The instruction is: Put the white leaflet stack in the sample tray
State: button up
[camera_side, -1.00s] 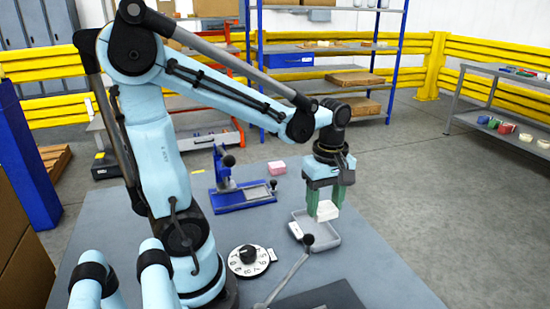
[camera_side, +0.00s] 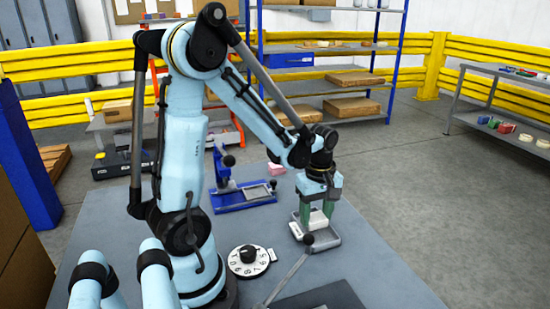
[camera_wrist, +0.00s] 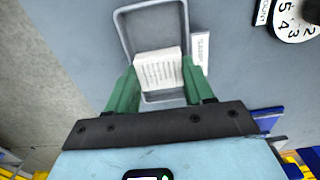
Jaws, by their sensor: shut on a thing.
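The white leaflet stack (camera_side: 317,219) is between the green fingers of my gripper (camera_side: 318,212), which is shut on it. In the wrist view, my gripper (camera_wrist: 159,70) holds the stack (camera_wrist: 160,72) by its left and right sides, with its printed face showing. The grey sample tray (camera_side: 326,246) is under the stack in the side view. In the wrist view, the stack overlaps the near half of the tray (camera_wrist: 122,30), inside its outline. I cannot tell whether the stack touches the tray floor.
A white label (camera_wrist: 200,50) stands beside the tray. A black-knobbed lever (camera_side: 288,272) is just in front of it. A numbered dial (camera_side: 248,261) is to the left. A blue fixture (camera_side: 240,196) and a pink stack (camera_side: 276,169) stand farther back.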

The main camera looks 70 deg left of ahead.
aim_at(316, 218)
jog(key=shift+f, duration=0.6)
jog(key=o, duration=1)
notch_tip(316, 218, up, 13)
jog(key=d+m+t, duration=0.2)
jog(key=d+m, duration=0.1)
jog(key=m, duration=0.3)
jog(key=d+m+t, duration=0.2)
jog(key=d+m, duration=0.2)
jog(key=m, duration=0.2)
jog(key=s+d+f+m+t, duration=0.1)
jog(key=d+m+t, duration=0.2)
jog(key=m, duration=0.3)
jog(key=shift+d, duration=0.55)
